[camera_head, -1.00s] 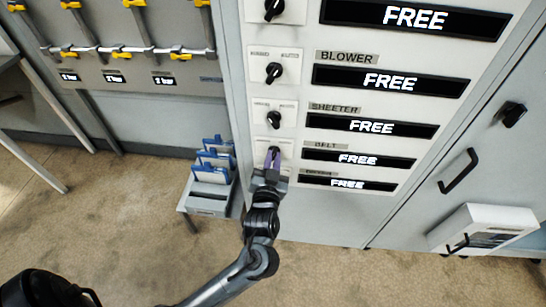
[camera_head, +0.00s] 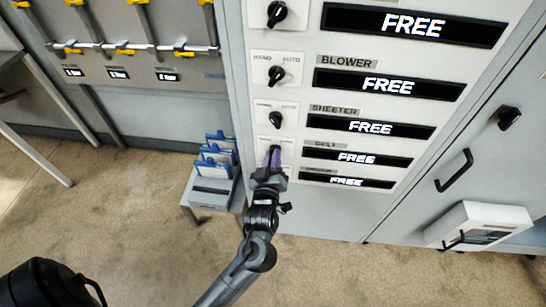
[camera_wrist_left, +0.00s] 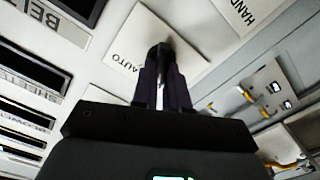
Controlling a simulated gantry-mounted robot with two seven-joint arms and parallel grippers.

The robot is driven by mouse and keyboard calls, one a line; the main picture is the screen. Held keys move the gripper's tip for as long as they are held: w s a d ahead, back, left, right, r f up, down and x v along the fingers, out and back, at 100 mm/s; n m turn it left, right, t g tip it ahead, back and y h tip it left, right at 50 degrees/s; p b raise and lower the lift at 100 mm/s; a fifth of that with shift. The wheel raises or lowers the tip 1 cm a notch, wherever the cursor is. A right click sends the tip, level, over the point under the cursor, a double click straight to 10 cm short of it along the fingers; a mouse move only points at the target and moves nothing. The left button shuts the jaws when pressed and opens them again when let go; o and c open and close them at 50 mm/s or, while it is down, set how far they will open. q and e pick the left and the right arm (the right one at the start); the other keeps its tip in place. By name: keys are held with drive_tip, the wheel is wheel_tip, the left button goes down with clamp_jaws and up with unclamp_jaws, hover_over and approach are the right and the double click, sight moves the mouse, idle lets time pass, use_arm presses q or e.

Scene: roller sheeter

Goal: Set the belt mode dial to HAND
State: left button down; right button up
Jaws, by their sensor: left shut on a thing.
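The belt mode dial is a small black knob on a white plate (camera_head: 289,147), in the row with the BELT label (camera_head: 325,145). My left gripper (camera_head: 274,153) reaches up from below, its purple fingers shut on the knob. In the left wrist view the gripper (camera_wrist_left: 163,58) is shut on the dark knob (camera_wrist_left: 164,45) in front of the plate (camera_wrist_left: 190,35). AUTO shows on this plate left of the fingers. The fingers hide most of the knob, so its pointing direction cannot be told. The belt display (camera_head: 353,157) reads FREE. My right gripper is not in view.
The sheeter dial (camera_head: 275,119) is close above, with the blower dial (camera_head: 277,74) higher up. Their displays read FREE. A grey rack with blue-edged holders (camera_head: 213,180) stands left of the cabinet. A black door handle (camera_head: 455,170) is at right.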

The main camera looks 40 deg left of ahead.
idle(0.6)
use_arm(q)
drive_tip(key=c, duration=1.1)
unclamp_jaws()
drive_tip(key=shift+c, duration=0.2)
